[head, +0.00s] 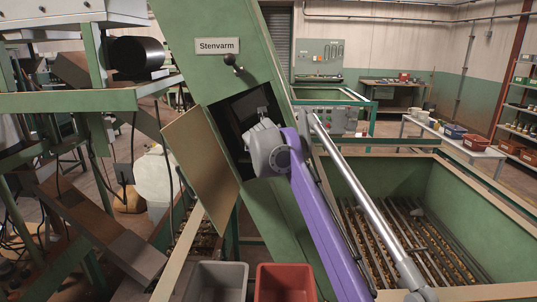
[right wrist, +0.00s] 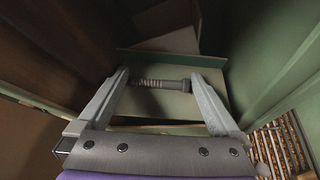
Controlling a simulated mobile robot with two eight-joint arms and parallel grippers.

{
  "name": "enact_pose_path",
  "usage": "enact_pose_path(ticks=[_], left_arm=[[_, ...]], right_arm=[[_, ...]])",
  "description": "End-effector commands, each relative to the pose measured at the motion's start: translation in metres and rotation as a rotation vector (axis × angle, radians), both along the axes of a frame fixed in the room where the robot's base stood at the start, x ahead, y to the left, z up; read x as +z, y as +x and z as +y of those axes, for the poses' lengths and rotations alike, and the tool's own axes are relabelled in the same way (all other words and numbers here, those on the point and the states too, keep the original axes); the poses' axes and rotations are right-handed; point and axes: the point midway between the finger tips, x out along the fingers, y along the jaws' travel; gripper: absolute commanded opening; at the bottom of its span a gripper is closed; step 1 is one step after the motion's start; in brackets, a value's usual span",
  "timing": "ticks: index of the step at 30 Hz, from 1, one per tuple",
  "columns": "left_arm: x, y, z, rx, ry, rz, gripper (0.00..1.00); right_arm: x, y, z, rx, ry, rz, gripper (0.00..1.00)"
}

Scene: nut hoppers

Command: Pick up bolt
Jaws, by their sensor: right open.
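A grey bolt (right wrist: 160,84) lies crosswise on a pale ledge inside a dark opening (head: 236,104) in the green sloping casing (head: 215,85) labelled "Stenvarm". Its threaded end points left and its head right in the right wrist view. My right gripper (right wrist: 158,76) is open, with one finger near each end of the bolt; I cannot tell whether they touch it. In the head view my right gripper (head: 262,112) reaches into the opening, and the bolt is hidden there. My left gripper is not in view.
A brown hatch panel (head: 201,158) hangs open left of the opening. A grey bin (head: 217,283) and a red bin (head: 285,283) stand below. A green hopper (head: 390,185) with a slatted bottom is at right. Casing walls closely flank my right gripper.

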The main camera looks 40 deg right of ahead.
Motion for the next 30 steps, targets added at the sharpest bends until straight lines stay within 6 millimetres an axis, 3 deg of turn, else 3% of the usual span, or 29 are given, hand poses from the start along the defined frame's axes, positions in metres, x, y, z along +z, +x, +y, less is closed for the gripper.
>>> enact_pose_path(ticks=[5, 16, 25, 30], left_arm=[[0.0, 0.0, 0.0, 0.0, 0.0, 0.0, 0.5], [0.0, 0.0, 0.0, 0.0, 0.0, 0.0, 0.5], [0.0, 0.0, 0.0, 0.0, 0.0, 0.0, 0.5], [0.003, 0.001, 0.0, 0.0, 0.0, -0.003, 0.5]], right_arm=[[0.0, 0.0, 0.0, 0.0, 0.0, 0.0, 1.0], [0.0, 0.0, 0.0, 0.0, 0.001, 0.001, 0.35], [0.002, 0.0, 0.0, 0.0, 0.001, 0.001, 0.35], [0.015, 0.0, 0.0, 0.0, 0.001, -0.001, 0.35]])
